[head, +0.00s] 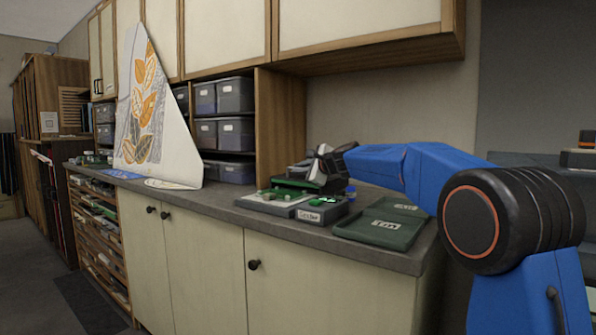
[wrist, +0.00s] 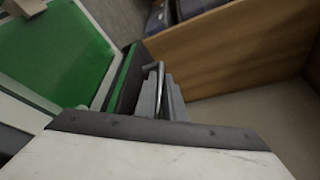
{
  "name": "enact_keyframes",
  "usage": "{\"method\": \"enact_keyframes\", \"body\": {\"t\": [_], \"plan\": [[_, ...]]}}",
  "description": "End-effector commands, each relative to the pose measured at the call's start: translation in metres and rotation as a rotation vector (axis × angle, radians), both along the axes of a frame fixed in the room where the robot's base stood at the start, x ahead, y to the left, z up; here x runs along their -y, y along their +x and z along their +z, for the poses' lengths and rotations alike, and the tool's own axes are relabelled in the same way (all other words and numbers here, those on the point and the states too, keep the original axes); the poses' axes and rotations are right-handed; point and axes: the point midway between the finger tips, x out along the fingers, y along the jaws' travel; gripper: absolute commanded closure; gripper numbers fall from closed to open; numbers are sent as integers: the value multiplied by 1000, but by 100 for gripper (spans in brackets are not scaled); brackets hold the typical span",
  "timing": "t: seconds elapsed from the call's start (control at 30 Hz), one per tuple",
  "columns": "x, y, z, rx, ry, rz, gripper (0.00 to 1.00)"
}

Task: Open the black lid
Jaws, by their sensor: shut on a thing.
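My gripper (wrist: 163,97) shows as grey fingers in the middle of the wrist view, shut on the edge of the black lid (wrist: 127,82). The lid looks tilted up, with a green strip along its side. In the head view my gripper (head: 322,153) is at the end of my blue arm, over the back of the counter. The dark lid (head: 327,171) shows just below it, beside a green and black box (head: 296,185). My gripper hides part of the lid, so its exact angle is hard to tell.
A dark green case (head: 381,228) lies on the counter to the right. A wooden cabinet side (head: 276,125) stands behind. A tall panel with orange leaves (head: 142,100) stands at left.

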Motion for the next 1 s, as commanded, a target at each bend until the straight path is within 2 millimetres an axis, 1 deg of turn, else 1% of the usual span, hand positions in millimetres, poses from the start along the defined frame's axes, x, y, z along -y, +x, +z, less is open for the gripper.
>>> {"method": "enact_keyframes", "body": {"t": [0.1,0.13,0.43,0.57,0.73,1.0], "plan": [[0,0,-1,-1,-1,0,100],[0,0,-1,-1,-1,0,84],[0,0,0,0,0,-1,83],[4,-5,2,1,-1,-1,83],[16,-24,7,1,1,-2,83],[44,-66,18,1,0,-3,83]]}}
